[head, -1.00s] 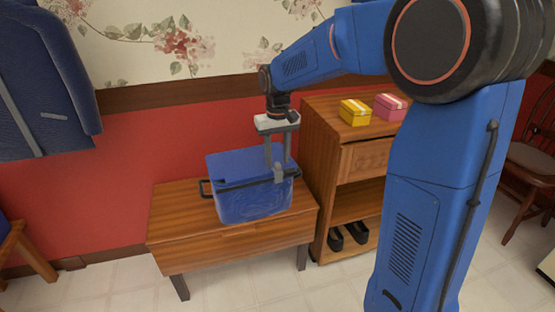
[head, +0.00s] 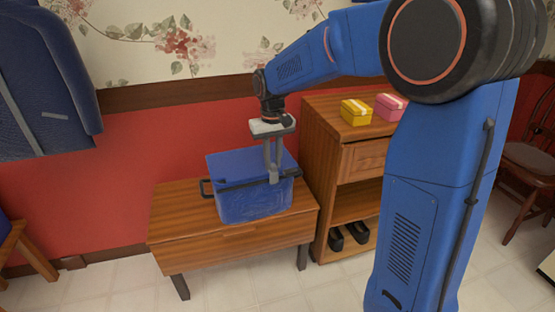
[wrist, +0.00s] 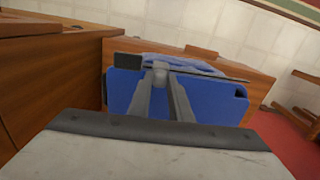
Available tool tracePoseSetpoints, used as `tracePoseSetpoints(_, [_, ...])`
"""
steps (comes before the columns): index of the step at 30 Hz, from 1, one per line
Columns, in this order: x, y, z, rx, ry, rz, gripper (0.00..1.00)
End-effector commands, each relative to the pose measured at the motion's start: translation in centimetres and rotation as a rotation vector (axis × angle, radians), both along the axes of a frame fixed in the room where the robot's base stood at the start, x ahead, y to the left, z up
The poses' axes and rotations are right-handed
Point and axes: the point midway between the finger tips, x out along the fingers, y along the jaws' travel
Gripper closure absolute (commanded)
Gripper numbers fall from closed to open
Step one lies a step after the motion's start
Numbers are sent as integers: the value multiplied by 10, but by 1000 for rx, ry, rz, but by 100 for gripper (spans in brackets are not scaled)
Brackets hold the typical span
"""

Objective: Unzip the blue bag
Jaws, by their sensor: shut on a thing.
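The blue bag (head: 252,203) stands upright on a low wooden bench. A dark strip with a dark end piece at the left runs across it below its top, and the bag (wrist: 208,103) also shows beyond my fingers in the wrist view. My gripper (head: 273,178) points down at the right part of the bag. Its fingertips are shut on a small grey zipper pull (wrist: 160,66) at the dark strip. The fingers hide part of the bag and most of the pull.
The bench (head: 176,212) has bare wood left of the bag. A taller wooden cabinet (head: 318,130) stands close on the right, with a yellow box (head: 356,112) and a pink box (head: 390,107) on top and dark shoes (head: 345,238) on its low shelf.

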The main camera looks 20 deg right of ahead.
Motion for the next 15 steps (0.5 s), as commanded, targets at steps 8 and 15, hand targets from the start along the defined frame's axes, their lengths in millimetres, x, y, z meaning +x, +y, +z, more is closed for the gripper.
tracePoseSetpoints(8, [-5,67,0,0,0,7,100])
tracePoseSetpoints(15, [-9,126,0,0,1,6,100])
